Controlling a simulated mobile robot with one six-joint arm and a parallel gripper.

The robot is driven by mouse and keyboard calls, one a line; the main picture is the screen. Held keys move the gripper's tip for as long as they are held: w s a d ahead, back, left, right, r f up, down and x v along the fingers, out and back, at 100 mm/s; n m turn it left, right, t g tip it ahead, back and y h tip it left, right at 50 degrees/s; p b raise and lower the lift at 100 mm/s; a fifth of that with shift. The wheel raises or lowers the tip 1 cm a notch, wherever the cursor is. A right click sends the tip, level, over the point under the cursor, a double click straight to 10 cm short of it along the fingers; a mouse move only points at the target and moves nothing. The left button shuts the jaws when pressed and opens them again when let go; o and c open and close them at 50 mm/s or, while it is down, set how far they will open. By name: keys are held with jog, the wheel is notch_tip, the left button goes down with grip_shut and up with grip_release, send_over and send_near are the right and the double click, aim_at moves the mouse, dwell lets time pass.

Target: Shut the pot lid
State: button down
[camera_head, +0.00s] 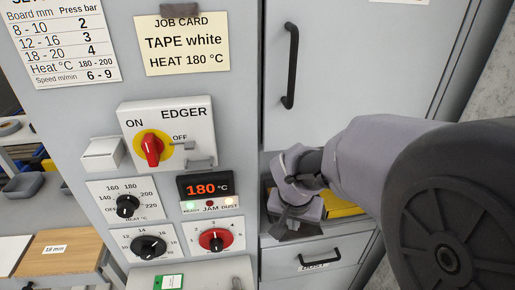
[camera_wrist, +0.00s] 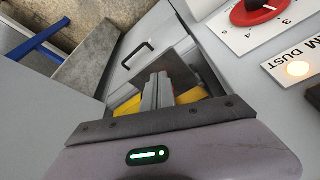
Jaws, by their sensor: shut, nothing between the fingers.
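My gripper (camera_head: 292,222) is in front of an open recess in the grey cabinet, right of the machine's control panel. In the wrist view its two grey fingers (camera_wrist: 157,92) are together with nothing between them. I cannot make out a pot or its lid for certain in either view. A grey surface (camera_head: 205,274) with a green tag (camera_head: 168,282) and a small metal handle (camera_head: 238,283) shows at the bottom edge of the head view, cut off by the frame. I cannot tell whether it is the lid.
Yellow material (camera_head: 343,208) lies in the recess behind my gripper. A closed drawer (camera_head: 318,258) is below it, and a tall door with a black handle (camera_head: 290,66) above. The panel carries a red switch (camera_head: 152,148), dials and a 180 °C display (camera_head: 203,188).

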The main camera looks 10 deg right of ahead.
aim_at(294, 232)
jog(key=b+x, duration=0.1)
jog(key=x, duration=0.3)
jog(key=shift+d, duration=0.15)
jog(key=w, duration=0.1)
jog(key=w+d, duration=0.1)
jog(key=shift+w+r, duration=0.1)
jog(key=shift+w, duration=0.15)
jog(key=shift+w+d, duration=0.25)
jog(key=shift+w, duration=0.15)
jog(key=shift+d, duration=0.1)
